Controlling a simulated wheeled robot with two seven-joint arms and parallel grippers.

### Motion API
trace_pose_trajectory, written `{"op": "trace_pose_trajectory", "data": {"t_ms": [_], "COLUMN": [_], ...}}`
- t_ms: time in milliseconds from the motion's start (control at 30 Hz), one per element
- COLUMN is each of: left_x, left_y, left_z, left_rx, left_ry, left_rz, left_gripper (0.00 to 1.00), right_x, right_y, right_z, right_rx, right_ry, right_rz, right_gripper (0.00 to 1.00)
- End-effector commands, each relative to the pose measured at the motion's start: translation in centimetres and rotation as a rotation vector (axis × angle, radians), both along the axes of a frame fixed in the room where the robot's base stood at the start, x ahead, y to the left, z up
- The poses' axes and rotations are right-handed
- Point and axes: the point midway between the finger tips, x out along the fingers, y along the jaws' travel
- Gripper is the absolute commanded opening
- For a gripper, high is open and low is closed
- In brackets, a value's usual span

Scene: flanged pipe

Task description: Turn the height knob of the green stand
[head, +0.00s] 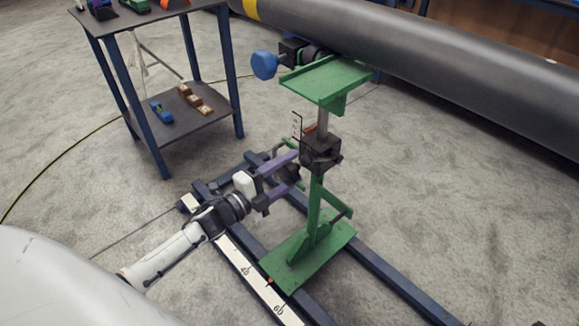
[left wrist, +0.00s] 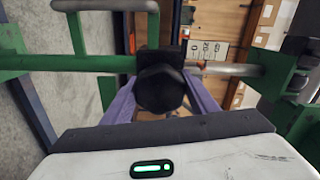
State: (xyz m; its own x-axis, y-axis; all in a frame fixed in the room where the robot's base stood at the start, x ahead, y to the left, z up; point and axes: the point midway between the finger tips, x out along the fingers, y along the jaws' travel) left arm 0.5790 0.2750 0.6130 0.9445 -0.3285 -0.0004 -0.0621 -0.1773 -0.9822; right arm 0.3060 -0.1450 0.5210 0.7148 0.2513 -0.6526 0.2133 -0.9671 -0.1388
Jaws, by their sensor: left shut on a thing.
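The green stand (head: 315,215) stands upright on a green base plate across dark blue rails. A black clamp block (head: 321,152) sits on its post, below a green top plate (head: 325,78). The black height knob (head: 291,172) faces left, towards my left gripper. My left gripper (head: 294,170) has purple fingers, one on each side of the knob, and is shut on it. In the left wrist view the round dark knob (left wrist: 160,88) sits between the two fingers. A scale with marks (left wrist: 207,50) shows beside the post. My right gripper is not in view.
A large grey pipe (head: 430,65) runs across the upper right, behind the stand. A blue knob (head: 264,65) sticks out beside the top plate. A dark two-level table (head: 192,125) with small parts stands at the upper left. The floor at the lower right is mostly clear.

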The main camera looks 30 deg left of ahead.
Motion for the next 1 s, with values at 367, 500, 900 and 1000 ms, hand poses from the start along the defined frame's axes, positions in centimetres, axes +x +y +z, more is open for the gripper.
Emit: {"op": "trace_pose_trajectory", "data": {"t_ms": [367, 500, 900, 1000], "left_x": [-0.06, -0.06, -0.05, -0.03], "left_y": [-0.14, -0.15, -0.11, -0.08], "left_z": [-0.07, -0.08, -0.07, -0.04], "left_rx": [-0.076, -0.079, -0.077, -0.077], "left_ry": [0.027, 0.028, 0.028, 0.026], "left_rz": [-0.003, -0.003, -0.002, -0.002], "left_gripper": [0.31, 0.31, 0.72, 0.72], "right_x": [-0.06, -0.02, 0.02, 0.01], "right_y": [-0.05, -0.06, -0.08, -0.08], "right_z": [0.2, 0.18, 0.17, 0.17], "right_rx": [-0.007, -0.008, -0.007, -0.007], "right_ry": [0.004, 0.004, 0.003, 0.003], "right_rz": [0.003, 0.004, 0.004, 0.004], "right_gripper": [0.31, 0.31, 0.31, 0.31]}}
